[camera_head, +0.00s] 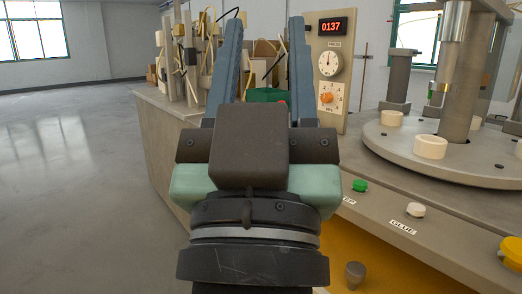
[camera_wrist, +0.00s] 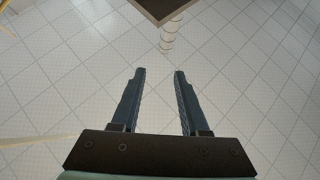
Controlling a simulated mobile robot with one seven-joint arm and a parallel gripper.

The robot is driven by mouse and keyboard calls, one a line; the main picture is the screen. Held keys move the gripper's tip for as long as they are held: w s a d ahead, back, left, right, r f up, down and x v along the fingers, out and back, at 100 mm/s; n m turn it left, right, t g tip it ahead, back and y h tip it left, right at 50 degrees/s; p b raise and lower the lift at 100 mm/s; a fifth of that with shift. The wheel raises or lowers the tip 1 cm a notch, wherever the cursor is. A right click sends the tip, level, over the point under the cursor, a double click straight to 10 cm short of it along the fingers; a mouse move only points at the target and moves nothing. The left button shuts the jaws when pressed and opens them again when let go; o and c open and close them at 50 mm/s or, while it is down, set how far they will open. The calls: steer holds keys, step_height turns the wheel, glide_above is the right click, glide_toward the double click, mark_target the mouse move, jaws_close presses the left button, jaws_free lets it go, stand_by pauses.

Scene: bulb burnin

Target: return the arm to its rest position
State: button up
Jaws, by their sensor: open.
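My gripper (camera_head: 262,72) fills the middle of the head view, its two blue-grey fingers pointing up and away from the camera. In the wrist view my gripper (camera_wrist: 158,75) shows its fingers apart with nothing between them. Behind the fingers in that view is a pale tiled surface with dark grid lines, which looks like the ceiling. The gripper appears raised in front of the bench, touching nothing that I can see. The lower part of my arm is out of view or hidden behind the wrist.
A grey bench (camera_head: 168,140) stands behind and right of my gripper. It carries a panel (camera_head: 333,75) with dials and a red display reading 0137, and a round turntable (camera_head: 470,165) with pale sockets. Green, white and yellow buttons line its front. Open floor (camera_head: 70,190) lies left.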

step_height(320, 180, up, 41)
steer(key=s+t+y+p, duration=0.1)
steer(key=s+p, duration=0.1)
steer(key=p, duration=3.6)
steer(key=shift+a, duration=0.15)
